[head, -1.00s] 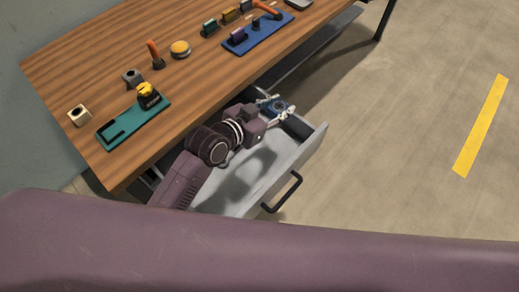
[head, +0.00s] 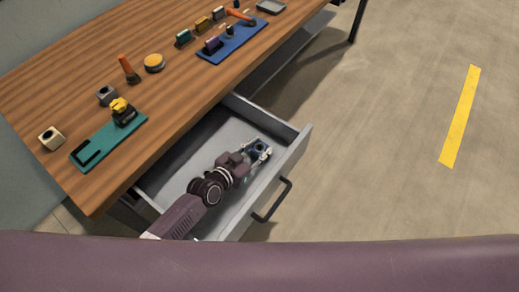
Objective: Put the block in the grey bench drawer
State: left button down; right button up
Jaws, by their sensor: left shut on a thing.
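The grey bench drawer (head: 182,165) is pulled out from under the wooden bench, with its black handle (head: 272,200) on the front panel. My left gripper (head: 259,150) reaches into the drawer's outline close behind the front panel, toward the right side. It is shut on the block (head: 260,147), which is dark blue with a round dark opening on top. The fingers hide part of the block. I cannot tell whether the block touches the drawer floor. My right gripper is not in view.
The bench top (head: 175,90) carries a teal plate (head: 98,150), a pale holed cube (head: 52,138), an orange-handled tool (head: 128,68), a yellow-topped disc (head: 154,63) and a blue plate (head: 240,42) with parts. Floor beyond the drawer is clear.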

pick_arm(q)
jog(key=shift+w+f, duration=0.15)
jog(key=shift+f, duration=0.1)
jog(key=shift+f, duration=0.1)
jog(key=c, duration=1.4)
grip_release()
jog(key=shift+f, duration=0.15)
jog(key=shift+r, duration=0.25)
jog(key=p+v, duration=0.1)
jog(key=v, duration=1.1)
jog(key=shift+a+f, duration=0.1)
jog(key=shift+f, duration=0.05)
